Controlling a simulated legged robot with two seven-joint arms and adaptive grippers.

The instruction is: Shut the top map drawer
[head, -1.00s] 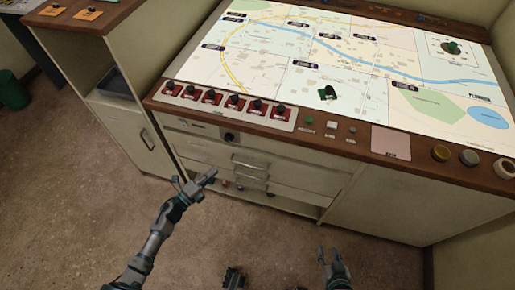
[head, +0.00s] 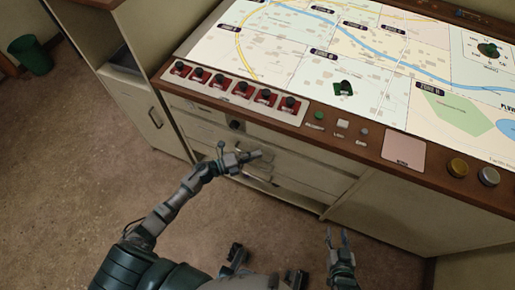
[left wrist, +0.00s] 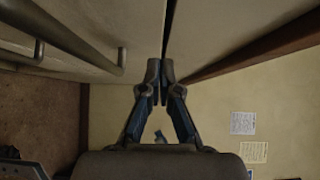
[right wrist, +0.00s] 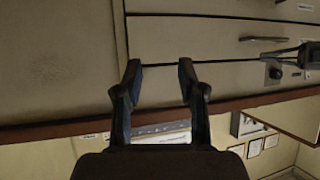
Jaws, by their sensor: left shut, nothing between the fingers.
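The top map drawer (head: 310,172) is a pale front with a bar handle, below the console's wooden edge. It also shows in the right wrist view (right wrist: 190,38). I cannot tell clearly how far it stands out. My left gripper (head: 261,154) is shut and empty at the drawer front, hiding part of it and its handle. In the left wrist view its fingertips (left wrist: 160,72) are together beside a dark gap between pale panels; contact is unclear. My right gripper (head: 337,236) is open and empty, low in front of the cabinet. Its parted fingers show in the right wrist view (right wrist: 160,75).
The console top (head: 330,70) holds a lit map, a row of red-based black knobs (head: 242,88) and buttons near its wooden front edge. A side cabinet (head: 150,115) stands left, a green bin (head: 32,55) further left. The floor in front is clear.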

